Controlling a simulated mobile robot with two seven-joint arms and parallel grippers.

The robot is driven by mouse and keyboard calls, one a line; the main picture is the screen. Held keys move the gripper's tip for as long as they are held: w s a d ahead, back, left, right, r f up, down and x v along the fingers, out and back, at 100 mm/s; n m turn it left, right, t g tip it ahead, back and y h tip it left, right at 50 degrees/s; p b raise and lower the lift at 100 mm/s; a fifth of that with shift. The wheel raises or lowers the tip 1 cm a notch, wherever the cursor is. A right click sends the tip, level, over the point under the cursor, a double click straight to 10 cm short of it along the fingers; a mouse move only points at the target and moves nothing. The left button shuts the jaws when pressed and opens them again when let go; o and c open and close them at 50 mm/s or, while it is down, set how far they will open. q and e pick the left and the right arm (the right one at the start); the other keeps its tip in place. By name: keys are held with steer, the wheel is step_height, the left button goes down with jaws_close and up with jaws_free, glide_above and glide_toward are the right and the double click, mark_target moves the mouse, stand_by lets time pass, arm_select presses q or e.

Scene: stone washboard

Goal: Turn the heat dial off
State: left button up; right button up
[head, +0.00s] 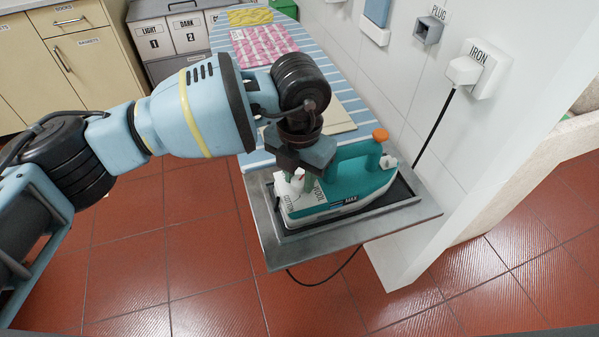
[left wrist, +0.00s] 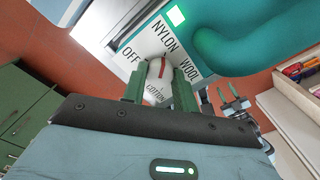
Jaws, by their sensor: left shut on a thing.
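The teal iron (head: 350,185) rests on a dark pad in a grey metal tray (head: 268,232) at the end of the ironing board. My left gripper (head: 297,182) reaches down over the iron's left end. In the left wrist view its green fingers (left wrist: 158,88) are shut on the white heat dial (left wrist: 158,76), one on each side. The dial's red mark points up, roughly at NYLON. OFF is to its left, WOOL to its right, and COTTON shows below. A green light (left wrist: 176,15) is lit on the iron. My right gripper (left wrist: 229,98) shows small in that view, its fingers apart.
The iron's plug (head: 464,71) is in the wall socket marked IRON, with a black cord hanging down. Another socket, marked PLUG (head: 429,30), is empty. Folded cloths (head: 262,46) lie on the striped board. Red tiled floor is open in front.

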mark_target(299, 180)
arm_select(q)
steer(key=n+p, duration=0.4)
steer(key=n, duration=0.1)
steer(key=n+p, duration=0.2)
steer(key=n, duration=0.1)
steer(key=shift+r, duration=0.4)
steer(key=shift+f+n+p, duration=0.15)
steer(key=shift+n+p, duration=0.35)
steer(key=shift+n, duration=0.5)
steer(key=shift+f+n, duration=0.15)
steer(key=shift+n, duration=1.35)
arm_select(e)
steer(key=w+d+r+t, duration=0.1)
steer(key=w+r+t, duration=0.1)
steer(key=w+r, duration=0.5)
steer(key=shift+r, duration=1.35)
arm_select(q)
steer(key=o, duration=1)
steer(key=shift+r, duration=3.85)
steer(key=shift+f, duration=0.1)
arm_select(e)
steer(key=shift+s, duration=0.15)
